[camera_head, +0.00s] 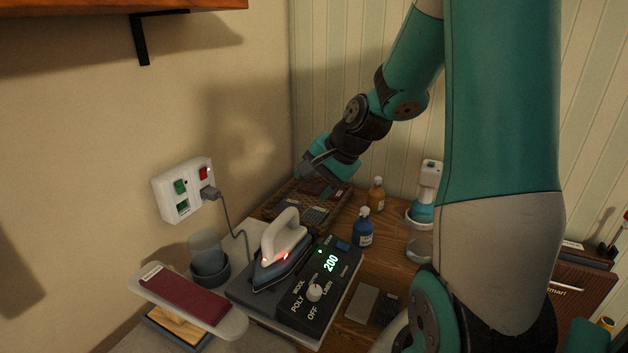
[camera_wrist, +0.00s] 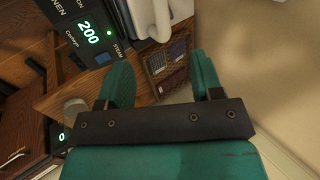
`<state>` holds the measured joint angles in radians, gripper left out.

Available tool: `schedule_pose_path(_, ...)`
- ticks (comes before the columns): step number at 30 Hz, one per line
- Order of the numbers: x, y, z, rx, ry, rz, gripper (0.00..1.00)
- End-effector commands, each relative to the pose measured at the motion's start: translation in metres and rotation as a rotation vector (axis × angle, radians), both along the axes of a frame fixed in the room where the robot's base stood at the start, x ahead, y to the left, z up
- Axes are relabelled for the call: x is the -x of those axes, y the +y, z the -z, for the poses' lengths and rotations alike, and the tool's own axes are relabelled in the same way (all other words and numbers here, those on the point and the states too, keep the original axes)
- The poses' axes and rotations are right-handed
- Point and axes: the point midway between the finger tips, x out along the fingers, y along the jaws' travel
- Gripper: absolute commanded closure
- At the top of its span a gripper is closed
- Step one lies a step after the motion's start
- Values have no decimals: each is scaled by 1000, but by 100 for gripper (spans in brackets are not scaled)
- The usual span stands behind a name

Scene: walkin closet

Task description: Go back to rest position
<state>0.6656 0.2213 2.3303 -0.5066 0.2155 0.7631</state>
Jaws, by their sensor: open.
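My gripper (camera_head: 328,181) is above the wicker tray in the back corner of the wooden counter in the head view. In the wrist view my gripper (camera_wrist: 162,82) shows two teal fingers spread apart with nothing between them. The wicker tray (camera_head: 268,209) holds several dark folded pieces, and it also shows beyond the fingers in the wrist view (camera_wrist: 150,77). My arm hides part of the counter's right side.
An iron (camera_head: 284,246) rests on a station with a lit "200" display (camera_head: 331,263). A small ironing board (camera_head: 188,302), blue bottle (camera_head: 363,228), amber bottle (camera_head: 376,194) and white-teal dispenser (camera_head: 424,205) stand nearby. A wall socket (camera_head: 184,190) has a cord plugged in. A shelf (camera_head: 100,14) overhangs at upper left.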

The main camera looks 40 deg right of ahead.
Motion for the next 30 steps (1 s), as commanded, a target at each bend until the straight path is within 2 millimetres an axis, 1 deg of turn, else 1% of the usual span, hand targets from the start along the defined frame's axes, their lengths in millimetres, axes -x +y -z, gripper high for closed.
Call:
schedule_pose_path(8,0,0,0,0,0,0,40)
schedule_pose_path(11,0,9,-2,9,0,-37,40)
schedule_pose_path(14,2,44,-11,44,2,-184,40)
schedule_pose_path(17,17,106,-25,111,-1,-462,40)
schedule_pose_path(18,28,134,-31,144,-5,-598,40)
schedule_pose_path(20,50,172,-39,193,-15,-809,40)
schedule_pose_path(21,67,194,-44,224,-25,-945,40)
schedule_pose_path(22,80,209,-47,246,-33,-1044,40)
schedule_pose_path(24,111,236,-52,292,-53,-1257,40)
schedule_pose_path(25,124,245,-54,309,-63,-1341,40)
schedule_pose_path(27,150,260,-57,343,-82,-1505,40)
schedule_pose_path(30,176,270,-60,374,-105,-1667,40)
